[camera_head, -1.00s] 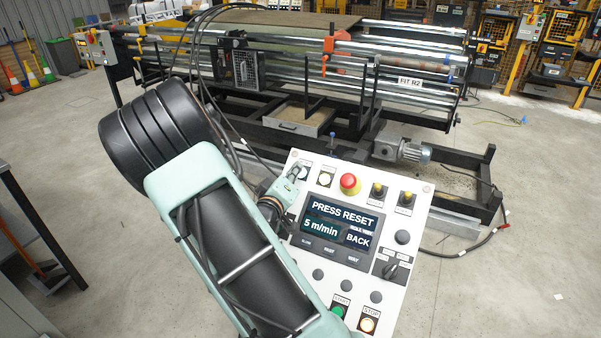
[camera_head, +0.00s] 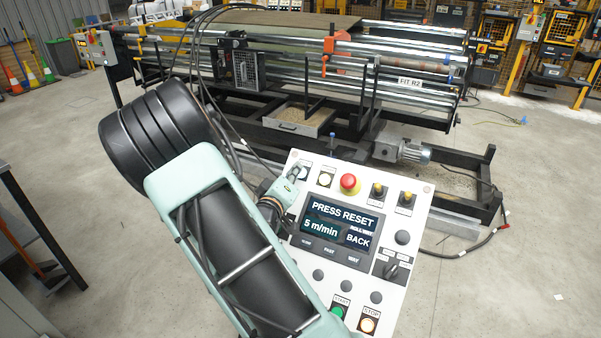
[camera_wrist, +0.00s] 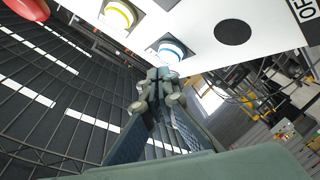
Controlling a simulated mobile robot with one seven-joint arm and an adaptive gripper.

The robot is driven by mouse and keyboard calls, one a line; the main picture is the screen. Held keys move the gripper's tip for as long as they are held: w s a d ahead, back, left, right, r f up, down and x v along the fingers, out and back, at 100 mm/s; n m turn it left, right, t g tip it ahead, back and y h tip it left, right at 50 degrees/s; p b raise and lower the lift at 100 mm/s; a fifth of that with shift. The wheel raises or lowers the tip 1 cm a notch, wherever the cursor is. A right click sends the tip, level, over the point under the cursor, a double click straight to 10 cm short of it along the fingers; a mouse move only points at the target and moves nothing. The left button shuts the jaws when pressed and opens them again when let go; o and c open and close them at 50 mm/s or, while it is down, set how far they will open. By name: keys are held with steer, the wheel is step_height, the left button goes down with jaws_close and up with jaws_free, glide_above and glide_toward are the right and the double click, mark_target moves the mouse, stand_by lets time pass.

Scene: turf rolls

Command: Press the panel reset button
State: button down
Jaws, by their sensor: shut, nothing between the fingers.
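The white control panel (camera_head: 415,225) stands tilted in front of the machine. Its screen (camera_head: 340,222) reads "PRESS RESET", "5 m/min" and "BACK". In the wrist view, a blue-ringed white button (camera_wrist: 174,49) sits at the panel's edge, beside a yellow-ringed button (camera_wrist: 120,14). I cannot read a reset label on either. My gripper (camera_wrist: 158,82) is shut and empty, with its fingertips just below the blue-ringed button in that picture. Contact cannot be told. In the head view, my gripper (camera_head: 296,176) is at the panel's upper left corner and partly covers that area.
A red emergency stop (camera_head: 349,184) and two yellow-and-black switches are along the panel's top. Green start (camera_head: 338,312) and lit stop (camera_head: 368,325) buttons are at its bottom. The roller machine (camera_head: 300,60) stands behind. Open floor lies to the right.

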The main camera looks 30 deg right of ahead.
steer(key=shift+w+d+f, duration=0.15)
steer(key=shift+d+f, duration=0.1)
steer(key=shift+f, duration=0.05)
steer(key=shift+w+d+f+b, duration=0.2)
steer(key=shift+f+b, duration=0.2)
steer(key=shift+b, duration=0.2)
stand_by(0.5)
steer(key=shift+r, duration=0.1)
steer(key=shift+s+a+r+p, duration=0.4)
steer(key=shift+r+p, duration=0.2)
steer(key=shift+p, duration=0.05)
steer(key=a+r+p, duration=0.1)
steer(key=s+r+p, duration=0.1)
steer(key=s+a+r+p, duration=0.1)
steer(key=shift+a+r+p, duration=0.3)
steer(key=shift+r+p, duration=0.05)
steer(key=shift+r, duration=0.05)
stand_by(0.3)
stand_by(0.7)
